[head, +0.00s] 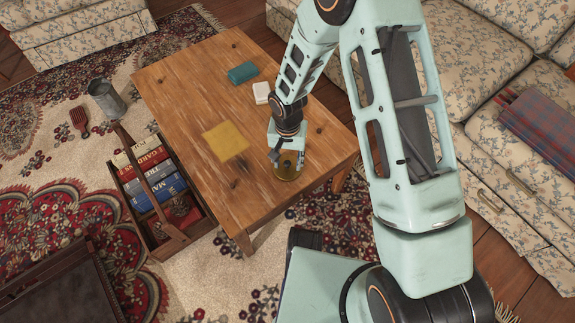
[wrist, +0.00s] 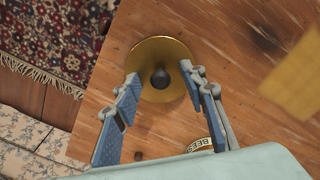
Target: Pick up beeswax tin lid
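The beeswax tin lid, a round brass-coloured disc with a dark knob, shows in the wrist view (wrist: 158,52) on the wooden table. In the head view, the lid (head: 286,174) is near the table's right front edge, partly covered by my gripper (head: 287,160). In the wrist view my gripper (wrist: 161,75) is open, its two blue-grey fingers apart on either side of the knob with nothing between them touching it. I cannot tell the fingers' height above the lid. A round item lettered "BEES" (wrist: 200,144) shows partly at the bottom, mostly hidden by my gripper's body.
On the wooden table (head: 190,85) are a yellow square (head: 226,141), a teal block (head: 242,72) and a white block (head: 261,92). A wooden carrier with books (head: 186,226) stands on the rug against the table's left side. A patterned sofa (head: 490,150) is at the right.

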